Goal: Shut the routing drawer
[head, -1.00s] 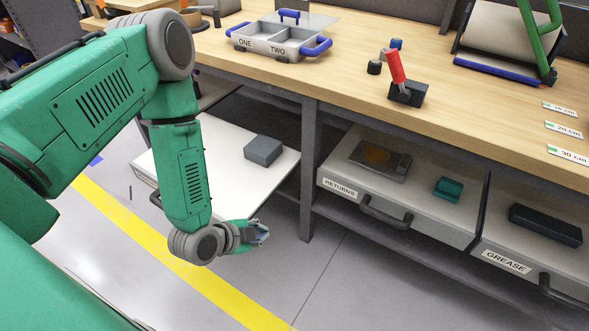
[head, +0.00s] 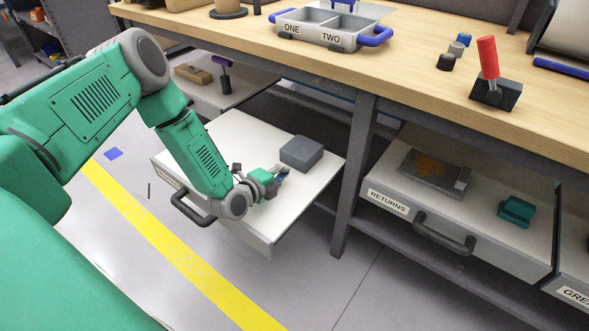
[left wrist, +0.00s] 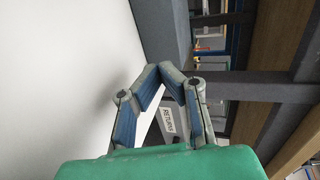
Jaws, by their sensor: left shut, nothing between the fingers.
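A white drawer (head: 235,133) is pulled far out from under the bench at left in the head view. Its front carries a dark handle (head: 188,211) and a label that my arm partly hides, so I cannot read it. A grey block (head: 301,153) lies on the drawer's top. My left gripper (head: 283,174) is shut and empty. It overlaps the drawer near its right side, just short of the block; I cannot tell whether it touches. In the left wrist view the fingertips (left wrist: 160,71) come together beside the white drawer surface (left wrist: 70,75). My right gripper is not in view.
The RETURNS drawer (head: 384,201) sits to the right, beyond a bench leg (head: 352,180). Another drawer with a hammer-like tool (head: 225,77) lies behind at left. The bench top (head: 420,65) holds a divided tray (head: 320,30).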

